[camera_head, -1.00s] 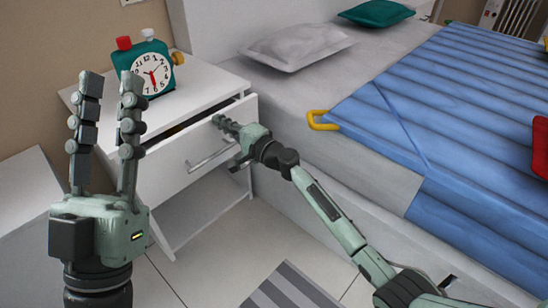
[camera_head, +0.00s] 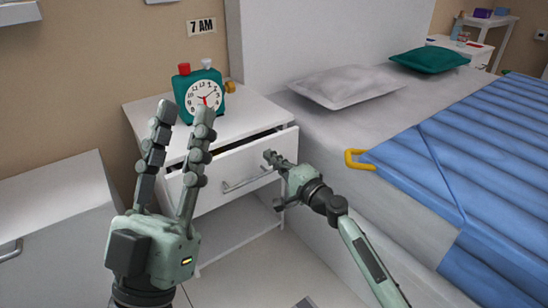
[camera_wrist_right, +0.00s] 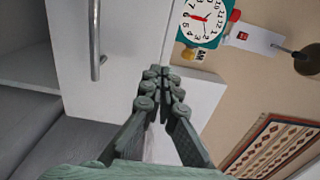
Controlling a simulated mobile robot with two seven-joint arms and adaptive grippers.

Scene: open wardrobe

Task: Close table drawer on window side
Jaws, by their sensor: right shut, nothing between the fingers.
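The white bedside table (camera_head: 150,112) has its top drawer (camera_head: 238,165) partly open, with a dark gap between the drawer front and the tabletop. A metal bar handle (camera_head: 247,181) is on the drawer front; it also shows in the right wrist view (camera_wrist_right: 95,40). My right gripper (camera_head: 270,157) is shut and empty, at the drawer front just right of the handle. In the right wrist view its fingertips (camera_wrist_right: 158,74) point at the drawer's upper edge; contact cannot be told. My left gripper (camera_head: 185,110) is open and empty, fingers upward, in front of the table's left part.
A teal alarm clock (camera_head: 205,98) stands on the bedside table. The bed (camera_head: 340,140) with a blue blanket (camera_head: 480,150) and a yellow hook-shaped object (camera_head: 355,159) is close on the right. A white cabinet (camera_head: 50,200) stands on the left. The table's lower shelf space is open.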

